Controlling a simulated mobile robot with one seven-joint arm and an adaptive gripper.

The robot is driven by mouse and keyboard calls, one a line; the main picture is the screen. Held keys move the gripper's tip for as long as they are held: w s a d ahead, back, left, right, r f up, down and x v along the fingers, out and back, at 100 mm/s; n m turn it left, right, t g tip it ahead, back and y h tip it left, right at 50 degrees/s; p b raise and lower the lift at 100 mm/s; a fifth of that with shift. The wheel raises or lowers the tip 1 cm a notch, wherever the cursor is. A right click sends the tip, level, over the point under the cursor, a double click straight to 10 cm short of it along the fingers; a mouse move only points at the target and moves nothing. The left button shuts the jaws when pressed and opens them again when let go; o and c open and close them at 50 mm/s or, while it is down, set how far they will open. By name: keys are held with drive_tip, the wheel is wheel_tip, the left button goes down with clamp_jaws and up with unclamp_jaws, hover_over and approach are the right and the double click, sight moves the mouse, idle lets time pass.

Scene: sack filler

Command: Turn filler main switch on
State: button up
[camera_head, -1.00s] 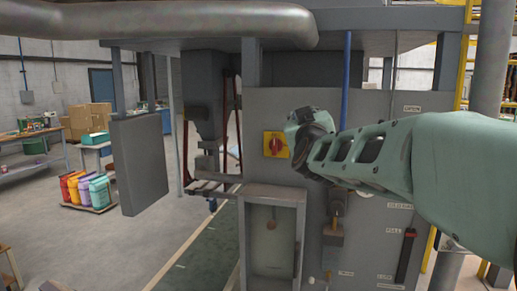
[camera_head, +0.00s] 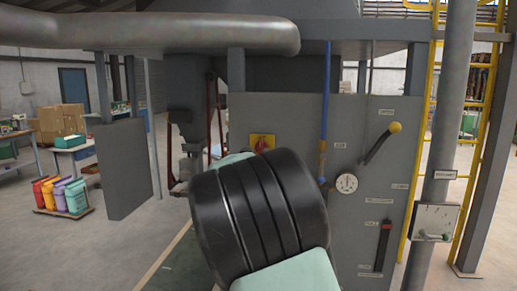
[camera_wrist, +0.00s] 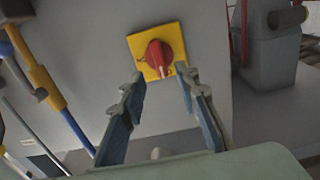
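The main switch is a red rotary knob (camera_wrist: 158,55) on a yellow square plate (camera_wrist: 137,45), mounted on the grey filler panel (camera_head: 290,110). In the head view the yellow plate (camera_head: 254,139) shows just above my arm, which hides its lower part. In the wrist view my gripper (camera_wrist: 158,80) is open. Its two fingers point at the switch, one to each side of the knob's lower part. I cannot tell whether either finger touches it. My gripper is hidden behind my arm in the head view.
Right of the switch are a blue pipe (camera_head: 324,110), a round gauge (camera_head: 347,183), a lever with a yellow ball (camera_head: 394,128) and a slotted black-red handle (camera_head: 383,245). A grey hanging panel (camera_head: 123,170) stands at the left.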

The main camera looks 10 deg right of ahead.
sight(260, 148)
drive_tip(key=shift+p+x, duration=0.5)
drive_tip(key=shift+x, duration=2.25)
clamp_jaws()
